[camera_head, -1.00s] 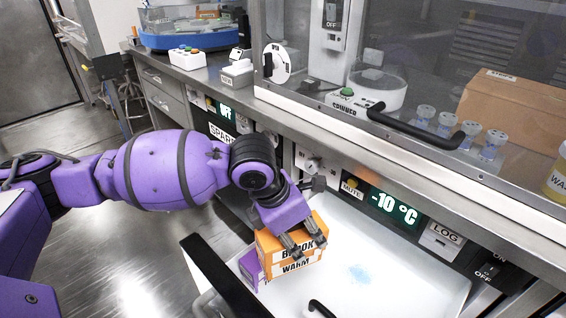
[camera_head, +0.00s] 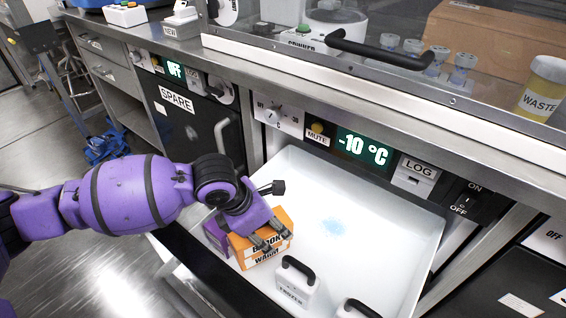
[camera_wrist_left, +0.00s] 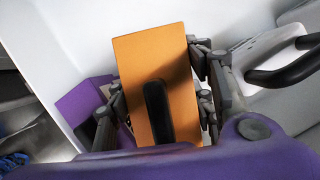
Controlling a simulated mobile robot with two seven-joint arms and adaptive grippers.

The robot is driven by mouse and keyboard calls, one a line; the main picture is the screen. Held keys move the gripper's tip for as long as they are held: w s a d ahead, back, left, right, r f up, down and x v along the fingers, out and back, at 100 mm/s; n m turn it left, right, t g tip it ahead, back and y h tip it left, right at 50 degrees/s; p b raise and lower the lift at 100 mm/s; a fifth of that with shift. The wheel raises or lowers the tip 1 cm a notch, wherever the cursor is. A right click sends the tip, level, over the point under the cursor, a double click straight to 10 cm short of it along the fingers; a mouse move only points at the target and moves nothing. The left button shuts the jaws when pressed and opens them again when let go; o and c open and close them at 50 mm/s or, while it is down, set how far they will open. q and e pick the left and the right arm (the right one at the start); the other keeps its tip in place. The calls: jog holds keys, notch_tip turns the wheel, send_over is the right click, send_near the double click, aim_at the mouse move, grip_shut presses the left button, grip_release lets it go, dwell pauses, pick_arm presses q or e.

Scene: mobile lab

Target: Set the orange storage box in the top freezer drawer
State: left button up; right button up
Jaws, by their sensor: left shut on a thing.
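The orange storage box (camera_head: 266,243) has white labels with black lettering and sits inside the open white freezer drawer (camera_head: 385,215), toward its left front. My left gripper (camera_head: 272,243) is shut on it from above. The left wrist view shows the orange box (camera_wrist_left: 150,60) with a black handle between my left gripper's fingers (camera_wrist_left: 163,95). Whether the box touches the drawer floor is hard to tell. My right gripper is not in view.
A purple box (camera_head: 216,236) stands close to the orange box on its left. White containers with black handles, one labelled FROZEN (camera_head: 296,288), stand at the drawer's front. The drawer's right and back are clear. A display (camera_head: 363,148) reads -10 °C.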

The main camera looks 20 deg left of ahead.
pick_arm(q)
notch_tip(320, 180, down, 3)
jog(key=shift+f+b, duration=0.1)
jog(key=shift+b, duration=0.3)
jog(key=o, duration=1.4)
jog(key=shift+o, duration=0.2)
jog(key=p+v, duration=0.4)
jog(key=v, duration=0.8)
jog(key=shift+p, duration=0.35)
